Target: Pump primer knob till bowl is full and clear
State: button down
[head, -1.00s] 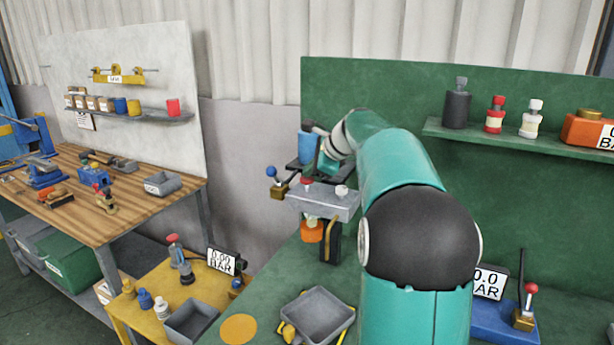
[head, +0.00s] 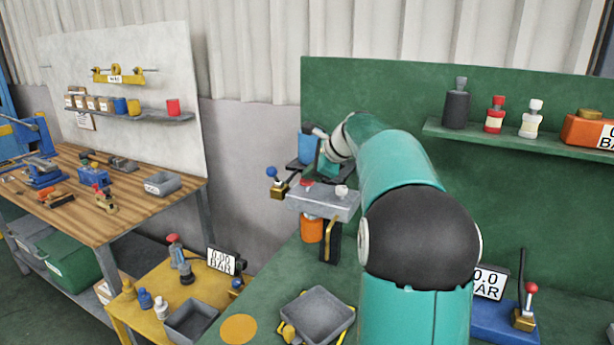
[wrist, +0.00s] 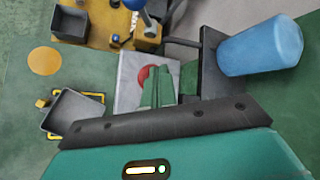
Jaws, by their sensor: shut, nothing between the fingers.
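A grey block (head: 325,203) stands above the green bench, with a red knob (head: 307,183) and a pale knob (head: 342,190) on top. In the wrist view the red knob (wrist: 146,75) lies beside and partly behind my fingertips; I cannot tell if they touch it. My gripper (wrist: 158,82) is shut and empty, over the grey block (wrist: 130,85). In the head view my own wrist mostly hides it. An orange bowl (head: 311,230) hangs under the block. Its contents and clarity are too small to tell.
A blue cylinder (head: 308,146) stands close behind the block, and a blue-ball lever (head: 271,173) is at its left. A grey tray (head: 317,315) and an orange disc (head: 238,329) lie on the bench in front. A gauge (head: 224,262) reads 0.00 BAR.

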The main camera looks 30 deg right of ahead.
aim_at(310, 182)
jog(key=shift+r, duration=1.3)
notch_tip(310, 182, up, 5)
jog(key=shift+r, duration=0.1)
jog(key=shift+a, duration=0.1)
dwell(0.6)
